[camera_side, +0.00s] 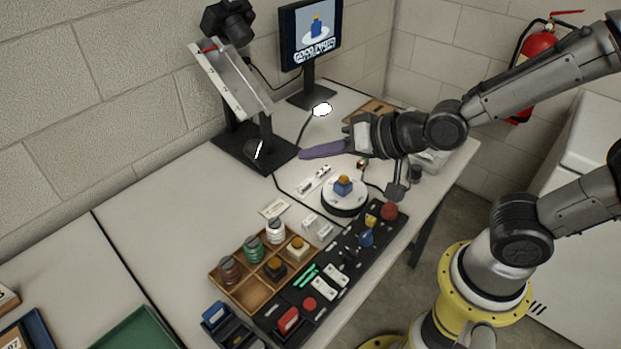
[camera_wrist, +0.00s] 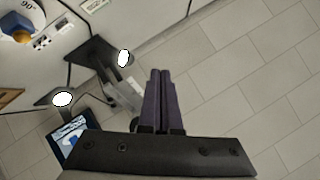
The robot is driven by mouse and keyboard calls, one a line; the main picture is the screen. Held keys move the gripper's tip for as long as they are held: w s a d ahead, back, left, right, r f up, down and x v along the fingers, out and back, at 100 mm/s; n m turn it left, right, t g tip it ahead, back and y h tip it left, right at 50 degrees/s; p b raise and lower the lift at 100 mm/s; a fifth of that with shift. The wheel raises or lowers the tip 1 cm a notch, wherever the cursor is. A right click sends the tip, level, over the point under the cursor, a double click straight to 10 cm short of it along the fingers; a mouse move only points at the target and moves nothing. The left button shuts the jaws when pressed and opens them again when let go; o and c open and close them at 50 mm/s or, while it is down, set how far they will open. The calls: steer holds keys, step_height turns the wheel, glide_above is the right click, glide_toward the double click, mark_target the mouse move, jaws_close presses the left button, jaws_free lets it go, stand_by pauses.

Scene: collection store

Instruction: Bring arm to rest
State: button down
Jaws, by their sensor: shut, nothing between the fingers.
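My gripper (camera_side: 306,154) has long purple fingers and is held out level above the table, pointing left in the side view. In the wrist view its fingers (camera_wrist: 161,74) lie side by side, closed together with nothing between them. A blue object with an orange-brown top (camera_side: 343,185) stands on a round white turntable (camera_side: 345,203), below and right of the fingertips. The turntable also shows at the top left of the wrist view (camera_wrist: 12,36). The fingers are apart from both.
A camera (camera_side: 228,20) on a stand and a monitor (camera_side: 311,35) stand at the back. A wooden compartment tray (camera_side: 243,293) holds jars, and a dark tray (camera_side: 376,238) holds small parts. A fire extinguisher (camera_side: 537,48) hangs at the right.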

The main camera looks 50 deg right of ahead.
steer(key=s+d+r+n+h, duration=0.1)
steer(key=s+d+r+h, duration=0.1)
steer(key=s+d+r, duration=0.5)
steer(key=s+d+f+n+g+h, duration=0.1)
steer(key=s+d+f+n+g, duration=0.2)
steer(key=s, duration=0.6)
steer(key=f+n+g, duration=0.1)
steer(key=g, duration=0.1)
steer(key=shift+s+d+g, duration=0.2)
steer(key=shift+s+g, duration=0.15)
steer(key=shift+g, duration=0.05)
